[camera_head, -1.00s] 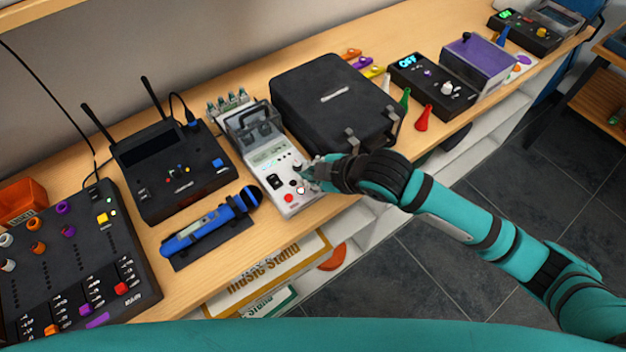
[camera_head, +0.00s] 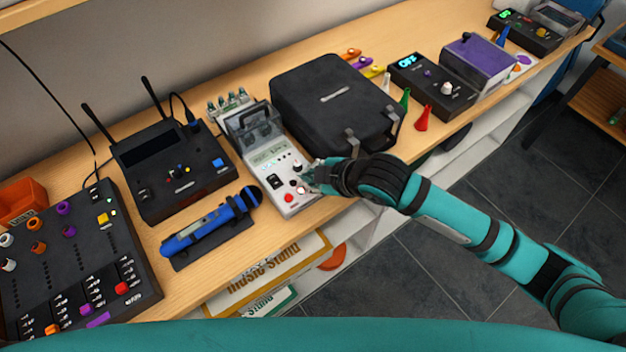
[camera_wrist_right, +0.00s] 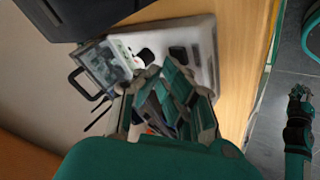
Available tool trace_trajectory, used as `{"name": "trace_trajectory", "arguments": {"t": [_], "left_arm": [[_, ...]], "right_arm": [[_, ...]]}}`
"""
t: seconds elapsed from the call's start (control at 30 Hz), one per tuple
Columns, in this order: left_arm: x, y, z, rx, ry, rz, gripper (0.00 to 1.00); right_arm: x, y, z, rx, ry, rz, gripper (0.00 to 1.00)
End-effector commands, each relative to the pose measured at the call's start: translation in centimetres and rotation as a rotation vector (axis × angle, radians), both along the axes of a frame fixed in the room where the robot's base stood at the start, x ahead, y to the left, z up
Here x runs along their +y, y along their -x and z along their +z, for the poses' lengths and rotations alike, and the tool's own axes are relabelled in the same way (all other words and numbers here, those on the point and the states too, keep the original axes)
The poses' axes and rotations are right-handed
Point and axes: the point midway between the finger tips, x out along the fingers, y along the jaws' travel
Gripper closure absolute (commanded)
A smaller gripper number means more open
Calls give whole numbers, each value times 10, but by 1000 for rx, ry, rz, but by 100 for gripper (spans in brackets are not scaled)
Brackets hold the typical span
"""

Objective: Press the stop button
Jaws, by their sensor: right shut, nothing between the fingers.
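A white device (camera_head: 280,173) with a small display stands near the table's front edge. It carries a red button (camera_head: 289,198), a pale round button (camera_head: 301,190) with a reddish rim, a black switch (camera_head: 275,183) and black knobs. I cannot read which button is marked stop. My right gripper (camera_head: 309,179) is shut and empty, at the device's right edge beside the pale button. I cannot tell whether it touches the device. In the right wrist view, the gripper (camera_wrist_right: 168,105) covers part of the white device (camera_wrist_right: 204,48), and the red button does not show. My left gripper is not in view.
A black case (camera_head: 325,95) stands just behind and right of the device. A blue microphone (camera_head: 208,228) lies to its left, by a black box with antennas (camera_head: 172,172). Red (camera_head: 423,118) and green (camera_head: 405,98) cones stand farther right. Open floor lies in front.

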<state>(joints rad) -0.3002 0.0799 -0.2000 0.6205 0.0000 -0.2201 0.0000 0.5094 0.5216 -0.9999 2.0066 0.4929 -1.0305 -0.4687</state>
Motion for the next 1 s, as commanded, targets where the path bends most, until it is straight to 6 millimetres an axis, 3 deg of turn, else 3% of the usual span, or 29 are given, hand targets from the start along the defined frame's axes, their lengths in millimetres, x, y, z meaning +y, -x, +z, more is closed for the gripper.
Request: {"name": "trace_trajectory", "arguments": {"t": [0.73,1.0], "left_arm": [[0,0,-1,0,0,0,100],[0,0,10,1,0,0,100]], "right_arm": [[0,0,-7,1,2,-1,100],[0,0,2,1,2,-1,100]]}}
